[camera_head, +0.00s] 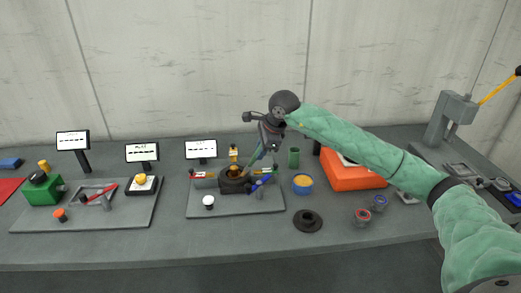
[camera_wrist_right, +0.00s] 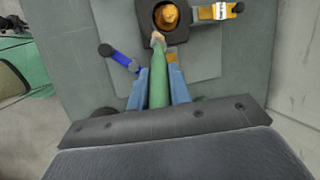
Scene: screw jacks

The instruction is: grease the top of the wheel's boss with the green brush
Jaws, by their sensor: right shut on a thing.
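My right gripper (camera_head: 264,147) is shut on the green brush (camera_head: 252,160) above the middle work plate. In the right wrist view the green handle (camera_wrist_right: 158,82) lies between the two blue-grey fingers, with its pale tip pointing away from the gripper. The black housing (camera_head: 232,187) stands on the plate and holds a brass-coloured wheel boss (camera_head: 235,172). The boss also shows in the right wrist view (camera_wrist_right: 168,14), in the round opening. The brush tip is at the near rim of this opening; I cannot tell whether it touches the boss. My left gripper is not in view.
A blue-handled part (camera_head: 261,181) and a white knob (camera_head: 208,202) are beside the housing. A green cup (camera_head: 293,157), a blue tub with yellow contents (camera_head: 302,184), a black flanged disc (camera_head: 308,222) and an orange box (camera_head: 349,177) stand to the right.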

